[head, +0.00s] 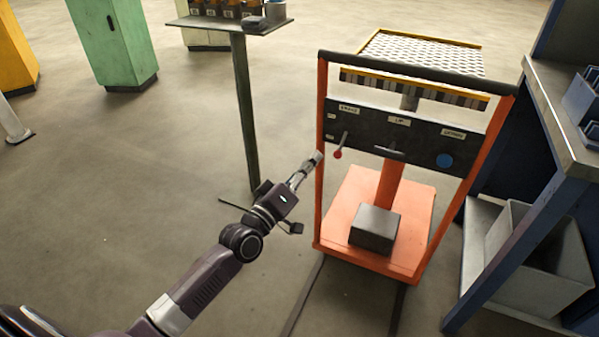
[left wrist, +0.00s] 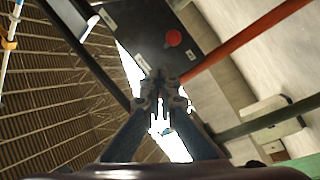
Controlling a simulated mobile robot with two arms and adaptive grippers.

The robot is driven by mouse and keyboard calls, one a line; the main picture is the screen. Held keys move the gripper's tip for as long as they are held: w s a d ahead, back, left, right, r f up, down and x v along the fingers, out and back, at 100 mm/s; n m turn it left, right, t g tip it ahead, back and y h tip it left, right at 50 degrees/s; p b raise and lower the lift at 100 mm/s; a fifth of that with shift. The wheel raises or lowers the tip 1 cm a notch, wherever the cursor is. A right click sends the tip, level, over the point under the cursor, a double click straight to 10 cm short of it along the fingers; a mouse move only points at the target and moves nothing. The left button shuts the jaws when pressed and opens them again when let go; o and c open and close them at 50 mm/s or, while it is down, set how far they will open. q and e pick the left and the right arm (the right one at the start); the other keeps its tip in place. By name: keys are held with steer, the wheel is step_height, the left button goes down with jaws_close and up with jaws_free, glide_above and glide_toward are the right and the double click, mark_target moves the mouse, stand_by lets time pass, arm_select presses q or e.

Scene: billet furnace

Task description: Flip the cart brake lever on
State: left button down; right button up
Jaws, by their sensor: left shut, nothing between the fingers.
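The orange cart (head: 375,214) stands in the middle right of the head view, with a dark control panel (head: 370,132) across its frame. A lever with a red knob (head: 338,154) hangs at the panel's left, under a label that seems to read brake. The red knob (left wrist: 173,38) also shows in the left wrist view, ahead of the fingertips. My left gripper (head: 318,158) is shut and empty, just left of the knob near the cart's left post. In the wrist view its fingertips (left wrist: 160,76) meet below the knob; contact cannot be told. My right gripper is not in view.
A blue knob (head: 444,160) and a middle handle (head: 390,152) are on the same panel. A workbench with a grey bin (head: 540,262) stands close on the right. A post-mounted shelf (head: 243,100) stands behind my left gripper. The floor at left is clear.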

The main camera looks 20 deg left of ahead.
arm_select(q)
steer(key=v, duration=0.7)
stand_by(0.3)
